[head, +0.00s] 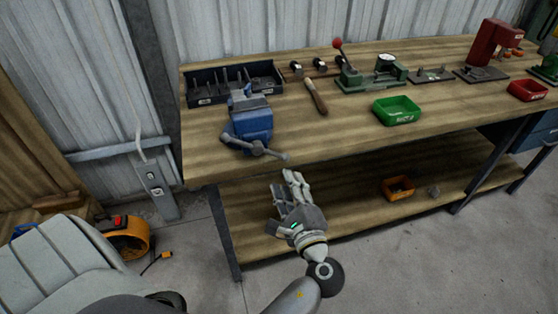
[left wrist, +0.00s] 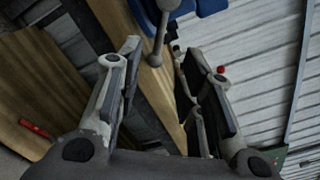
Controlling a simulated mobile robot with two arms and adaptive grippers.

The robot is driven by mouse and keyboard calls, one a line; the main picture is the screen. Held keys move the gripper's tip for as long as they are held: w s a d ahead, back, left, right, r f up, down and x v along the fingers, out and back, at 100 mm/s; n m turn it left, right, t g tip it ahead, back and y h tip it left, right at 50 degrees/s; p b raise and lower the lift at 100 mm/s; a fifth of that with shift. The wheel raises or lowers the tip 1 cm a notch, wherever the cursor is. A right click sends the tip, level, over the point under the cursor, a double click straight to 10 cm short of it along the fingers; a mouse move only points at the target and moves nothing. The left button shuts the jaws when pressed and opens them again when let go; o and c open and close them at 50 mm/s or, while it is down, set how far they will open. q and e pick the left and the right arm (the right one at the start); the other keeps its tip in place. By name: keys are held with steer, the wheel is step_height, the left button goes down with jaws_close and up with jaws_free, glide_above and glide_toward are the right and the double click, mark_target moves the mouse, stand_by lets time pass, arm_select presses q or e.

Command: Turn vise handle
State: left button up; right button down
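The blue vise (head: 250,118) is mounted near the front left edge of the workbench. Its grey handle (head: 262,150) is a bar across the vise front, with its right end over the bench edge. My left gripper (head: 284,178) is below and in front of the handle's right end, fingers pointing up toward the bench. In the left wrist view the gripper (left wrist: 155,48) is open and empty. My right gripper is out of view.
The wooden workbench (head: 340,137) has a black tool tray (head: 205,95) behind the vise, a wooden-handled tool (head: 316,96) and a green bin (head: 397,110) to the right. The lower shelf (head: 345,196) holds an orange bin (head: 398,188).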

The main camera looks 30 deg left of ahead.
mark_target(275, 156)
arm_select(q)
steer(key=x, duration=0.9)
steer(key=shift+w+a+f, duration=0.1)
steer(key=shift+w+a, duration=0.1)
steer(key=shift+w, duration=0.1)
jaws_close()
